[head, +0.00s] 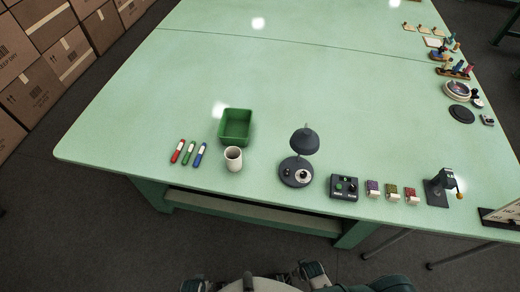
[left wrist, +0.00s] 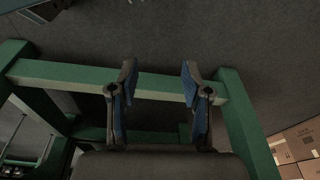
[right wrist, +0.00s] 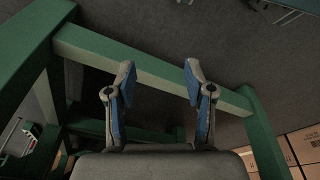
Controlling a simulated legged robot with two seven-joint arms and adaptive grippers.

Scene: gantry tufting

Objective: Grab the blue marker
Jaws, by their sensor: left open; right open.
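The blue marker (head: 200,155) lies on the green table (head: 270,80) near its front edge, at the left. It is the rightmost of three markers, beside a green marker (head: 188,153) and a red marker (head: 178,151). In the left wrist view my left gripper (left wrist: 158,80) is open and empty, with the table's green frame and dark floor beyond it. In the right wrist view my right gripper (right wrist: 160,80) is also open and empty, over a similar scene. Neither wrist view shows the blue marker. Both grippers are away from the markers.
A white cup (head: 233,159) and a green bin (head: 236,127) stand right of the markers. A dark lamp (head: 304,142), a control box (head: 344,187) and small blocks (head: 391,192) line the front edge. The table's middle is clear. Cardboard boxes (head: 40,85) are stacked at the left.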

